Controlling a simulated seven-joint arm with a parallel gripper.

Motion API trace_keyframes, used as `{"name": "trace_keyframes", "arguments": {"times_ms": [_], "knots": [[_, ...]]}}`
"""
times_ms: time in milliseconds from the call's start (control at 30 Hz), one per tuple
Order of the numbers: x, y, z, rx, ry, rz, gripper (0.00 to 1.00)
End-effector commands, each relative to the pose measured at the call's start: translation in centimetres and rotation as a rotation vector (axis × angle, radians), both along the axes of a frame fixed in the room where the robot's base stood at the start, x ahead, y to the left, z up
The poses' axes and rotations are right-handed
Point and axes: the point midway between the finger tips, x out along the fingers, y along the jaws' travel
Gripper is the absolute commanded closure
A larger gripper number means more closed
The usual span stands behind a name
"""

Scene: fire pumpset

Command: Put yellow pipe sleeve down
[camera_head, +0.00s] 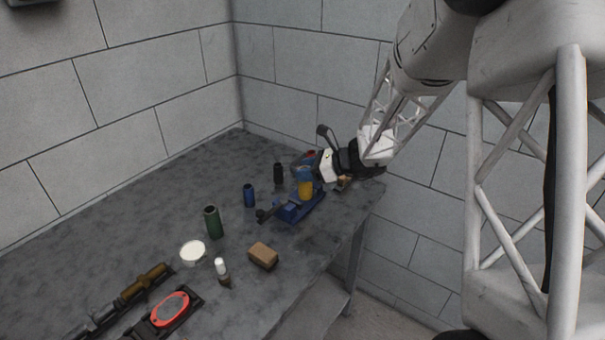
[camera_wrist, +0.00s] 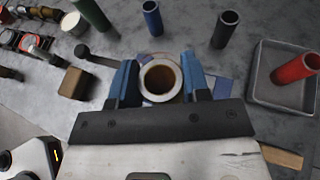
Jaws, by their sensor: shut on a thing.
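The yellow pipe sleeve (camera_head: 305,188) stands upright in the head view, just above or on the blue vise (camera_head: 292,208); I cannot tell whether it touches it. In the wrist view I look down into the open end of the sleeve (camera_wrist: 160,79), a pale ring with a brown inside. My gripper (camera_wrist: 160,82) has its two blue fingers shut on the sleeve, one on each side. In the head view my gripper (camera_head: 305,173) comes in from the upper right. The vise is mostly hidden under the gripper in the wrist view.
Left of the vise stand a blue tube (camera_head: 249,195), a green tube (camera_head: 213,222) and a black tube (camera_head: 278,173). A brown block (camera_head: 263,255) lies in front. A red tube (camera_wrist: 297,68) rests in a grey tray (camera_wrist: 275,90) at the right. The vise's dark handle (camera_wrist: 92,57) sticks out left.

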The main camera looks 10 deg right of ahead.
Motion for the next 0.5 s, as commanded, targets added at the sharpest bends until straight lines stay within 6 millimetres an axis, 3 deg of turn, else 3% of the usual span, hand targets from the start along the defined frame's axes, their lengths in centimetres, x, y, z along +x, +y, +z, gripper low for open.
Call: {"name": "trace_keyframes", "arguments": {"times_ms": [233,500], "knots": [[3.0,0.2,-0.2,0.001,-0.001,0.000,0.97],[3.9,0.3,-0.3,0.000,-0.002,0.001,0.97]]}}
